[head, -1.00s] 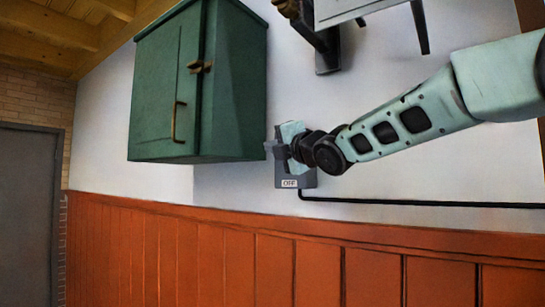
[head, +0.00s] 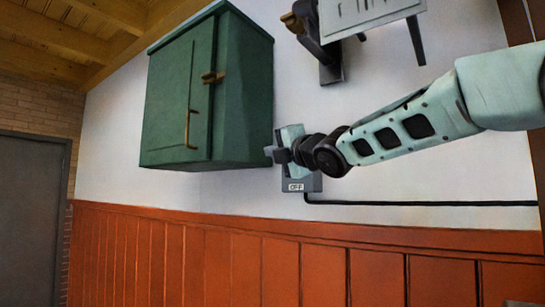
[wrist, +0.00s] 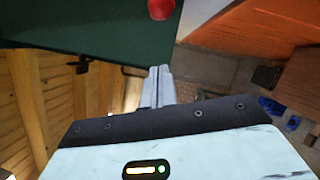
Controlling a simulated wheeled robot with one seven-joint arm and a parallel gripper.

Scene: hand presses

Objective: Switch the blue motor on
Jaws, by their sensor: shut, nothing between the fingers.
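A grey wall box (head: 312,184) with a white "OFF" label (head: 296,187) is on the wall below and right of the green cabinet in the head view. My gripper (head: 270,153) is in front of the box's upper part and hides much of it. I cannot tell whether it touches the box. In the wrist view my gripper (wrist: 159,70) has its fingers together with nothing between them. A red round knob (wrist: 161,9) shows at that view's top edge; what it belongs to is out of frame. Small blue things (wrist: 275,108) lie far off at right, too small to identify as the motor.
The green cabinet (head: 180,105) with brass fittings hangs just left of my gripper. A black cable (head: 420,203) runs right from the box along the wall. A dark bracket and pale panel (head: 365,15) are above my arm. Orange panelling (head: 230,265) covers the lower wall.

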